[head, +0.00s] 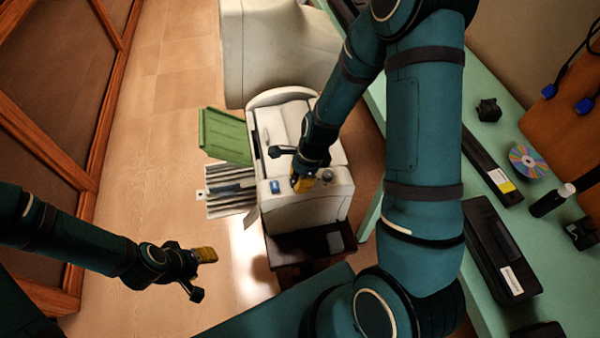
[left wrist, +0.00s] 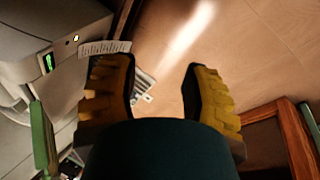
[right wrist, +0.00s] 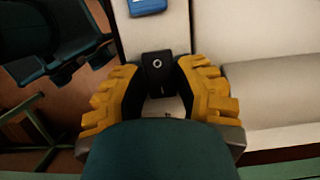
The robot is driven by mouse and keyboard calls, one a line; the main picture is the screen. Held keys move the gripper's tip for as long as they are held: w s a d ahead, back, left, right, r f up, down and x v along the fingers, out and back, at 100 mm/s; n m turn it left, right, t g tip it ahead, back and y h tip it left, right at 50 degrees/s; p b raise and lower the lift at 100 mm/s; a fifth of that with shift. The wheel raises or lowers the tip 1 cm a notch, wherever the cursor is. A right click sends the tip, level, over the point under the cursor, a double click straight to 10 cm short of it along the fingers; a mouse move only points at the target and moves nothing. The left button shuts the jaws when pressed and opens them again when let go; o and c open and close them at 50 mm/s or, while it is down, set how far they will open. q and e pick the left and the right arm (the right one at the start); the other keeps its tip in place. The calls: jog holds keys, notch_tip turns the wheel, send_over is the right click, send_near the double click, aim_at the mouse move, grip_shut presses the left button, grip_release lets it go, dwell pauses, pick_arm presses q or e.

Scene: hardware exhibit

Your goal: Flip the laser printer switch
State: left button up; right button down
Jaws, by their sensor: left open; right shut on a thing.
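The laser printer (head: 334,196) is a white, boxy machine in the middle of the head view. Its black rocker switch (right wrist: 158,66), with a white ring mark and a small line mark, stands between the yellow fingers of my right gripper (head: 302,182) in the right wrist view. My left gripper (head: 206,257) is open and empty, low and left of the printer. The printer also shows in the left wrist view (left wrist: 40,30).
A blue panel (head: 275,187) lies left of my right gripper. A green tray (head: 225,136) and striped sheets (head: 232,190) are left of the printer. A green table (head: 505,195) with a disc (head: 525,161) and black parts stands right. The wooden floor at left is open.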

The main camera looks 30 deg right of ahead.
jog(key=shift+s+a+r+h+p, duration=0.15)
jog(key=shift+a+h+p, duration=0.15)
jog(key=shift+h+p, duration=1)
jog(key=shift+f+g+p, duration=0.2)
jog(key=shift+g+p, duration=0.2)
jog(key=shift+p, duration=0.75)
jog(key=c, duration=0.7)
grip_release()
jog(key=shift+d+r, duration=0.1)
jog(key=shift+r, duration=0.05)
jog(key=shift+w+r, duration=0.2)
jog(key=shift+r, duration=0.15)
notch_tip(320, 180, up, 11)
